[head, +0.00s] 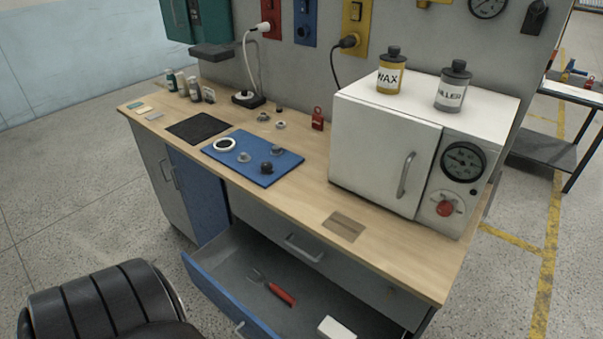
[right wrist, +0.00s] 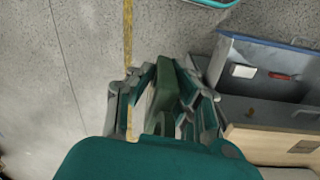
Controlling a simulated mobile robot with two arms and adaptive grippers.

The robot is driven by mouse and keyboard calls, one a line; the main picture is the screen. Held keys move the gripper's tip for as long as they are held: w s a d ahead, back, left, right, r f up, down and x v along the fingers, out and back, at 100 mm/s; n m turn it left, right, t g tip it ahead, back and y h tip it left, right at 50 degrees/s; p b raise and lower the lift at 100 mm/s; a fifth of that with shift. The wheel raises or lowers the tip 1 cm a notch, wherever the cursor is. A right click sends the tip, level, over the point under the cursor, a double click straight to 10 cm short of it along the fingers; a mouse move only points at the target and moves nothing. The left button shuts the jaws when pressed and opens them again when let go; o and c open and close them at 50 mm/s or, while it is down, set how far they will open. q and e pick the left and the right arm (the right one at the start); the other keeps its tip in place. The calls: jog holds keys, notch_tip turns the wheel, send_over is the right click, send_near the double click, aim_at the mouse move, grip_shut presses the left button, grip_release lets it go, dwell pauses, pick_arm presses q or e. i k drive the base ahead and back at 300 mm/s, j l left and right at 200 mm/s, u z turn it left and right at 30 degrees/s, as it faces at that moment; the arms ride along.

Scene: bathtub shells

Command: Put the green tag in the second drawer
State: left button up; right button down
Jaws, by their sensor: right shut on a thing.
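My right gripper (right wrist: 172,90) shows in the right wrist view, shut on the green tag (right wrist: 167,88). The fingers cover part of the tag, and bare floor lies below it. The open drawer is the lower one under the workbench top; its blue front edge (head: 214,291) shows in the head view. It holds a red-handled tool (head: 281,293) and a white block (head: 337,327). In the right wrist view this drawer (right wrist: 234,57) is to the right of the gripper, apart from it. The head view shows neither gripper.
A shut upper drawer (head: 330,256) sits above the open one. The wooden worktop (head: 290,205) carries a white oven (head: 385,155) and a blue mat (head: 231,164) with small parts. A black padded seat (head: 100,296) stands left of the open drawer.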

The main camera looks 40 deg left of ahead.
aim_at(299, 314)
jog(key=j+u, duration=0.2)
jog(key=u, duration=0.15)
jog(key=j+u, duration=0.2)
jog(key=u, duration=0.15)
jog(key=j+u, duration=0.2)
jog(key=u, duration=0.15)
